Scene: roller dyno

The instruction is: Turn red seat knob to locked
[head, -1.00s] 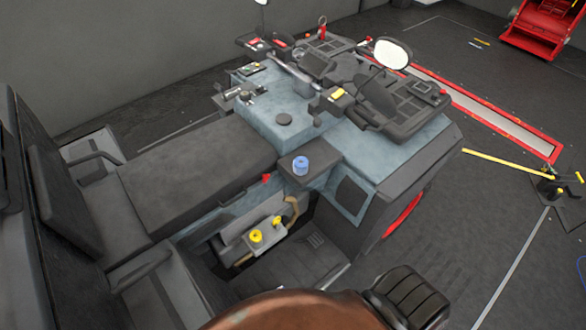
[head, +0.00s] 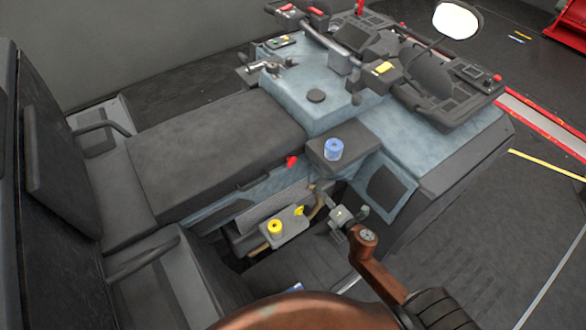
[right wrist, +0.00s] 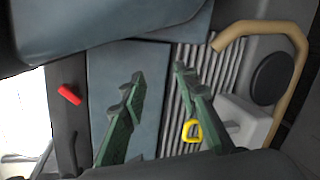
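The red seat knob (head: 291,161) sits on the side of the vehicle just under the front edge of the dark seat (head: 215,150). It also shows in the right wrist view as a small tilted red cylinder (right wrist: 70,94), left of my fingers. My right gripper (head: 350,214) is below and to the right of the knob in the head view, apart from it. In the right wrist view its two green-padded fingers (right wrist: 158,82) are spread with nothing between them. My left gripper is not in view. Whether the knob is locked cannot be told.
A blue knob (head: 334,149) stands on a dark box right of the red knob. Yellow knobs (head: 275,226) sit on a grey bracket below, beside a tan curved tube (right wrist: 301,75). Handlebars (head: 385,70) rise at the back. Open floor lies at the right.

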